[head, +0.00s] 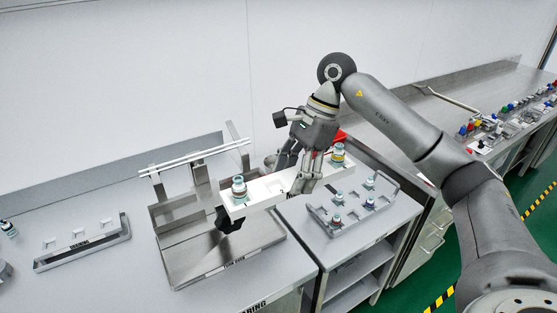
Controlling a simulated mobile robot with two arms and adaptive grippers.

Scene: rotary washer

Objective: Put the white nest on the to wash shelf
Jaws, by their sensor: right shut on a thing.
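The white nest (265,189) is a long white bar with a capped vial (239,188) at its left end and another vial (337,156) near its right end. My right gripper (298,174) reaches down from above and is shut on the nest near its middle. The nest is held up over the right side of an open steel tray (185,262) and the gap beside it. A dark piece shows under the nest's left end; I cannot tell what it is. The tray's front label is too small to read, so I cannot tell which shelf is the to wash one.
A grey rack (350,218) with several vials stands on the right bench, close to the nest. An empty grey rack (82,243) lies on the left bench. A raised rail (195,158) stands behind the tray. Several coloured items (500,115) line the far right bench.

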